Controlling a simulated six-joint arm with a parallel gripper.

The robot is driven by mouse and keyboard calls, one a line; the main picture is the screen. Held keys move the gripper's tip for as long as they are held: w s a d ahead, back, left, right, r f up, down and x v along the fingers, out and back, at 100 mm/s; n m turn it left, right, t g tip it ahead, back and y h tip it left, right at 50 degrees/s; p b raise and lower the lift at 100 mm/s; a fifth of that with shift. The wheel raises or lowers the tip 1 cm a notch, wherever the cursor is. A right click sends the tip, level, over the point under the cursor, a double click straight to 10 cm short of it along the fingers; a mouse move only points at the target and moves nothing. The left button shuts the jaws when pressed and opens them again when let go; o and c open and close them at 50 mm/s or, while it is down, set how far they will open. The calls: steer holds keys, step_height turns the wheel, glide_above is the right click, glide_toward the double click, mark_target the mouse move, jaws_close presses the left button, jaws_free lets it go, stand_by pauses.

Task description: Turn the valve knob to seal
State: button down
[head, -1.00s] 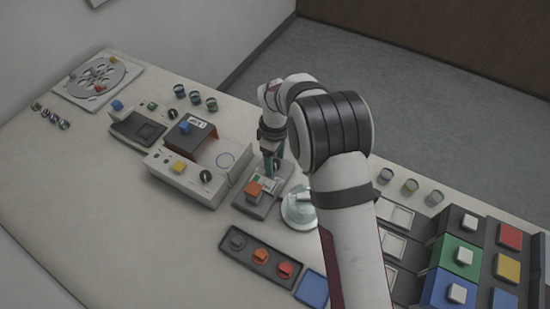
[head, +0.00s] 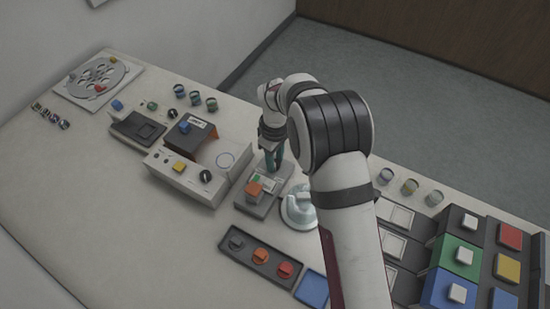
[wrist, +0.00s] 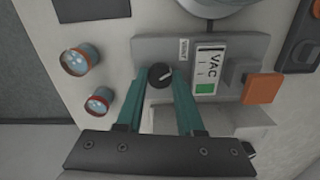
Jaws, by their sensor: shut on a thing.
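The black valve knob (wrist: 160,75) with a white pointer line sits on the grey vacuum unit (wrist: 146,47), beside a "VENT" label (wrist: 184,50). The pointer aims toward the upper right in the wrist view. My gripper (wrist: 161,80) has its teal fingers on either side of the knob, shut on it. In the head view my gripper (head: 271,171) is down at the back of the vacuum unit (head: 249,207) and hides the knob. The VAC gauge (wrist: 208,70) shows a green field. An orange lever handle (wrist: 262,88) is to its right.
A pale round dome-like piece (head: 299,208) stands close to the right of the unit. The white press box (head: 180,190) is close on its left. A dark tray (head: 260,257) with several knobs lies in front. Two small jars (wrist: 81,60) are near my fingers.

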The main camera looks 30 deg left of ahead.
steer(key=m, duration=1.3)
steer(key=shift+m, duration=0.4)
stand_by(0.4)
steer(key=c, duration=0.5)
jaws_free()
steer(key=shift+c, duration=0.2)
step_height(320, 180, up, 16)
steer(key=shift+f, duration=0.1)
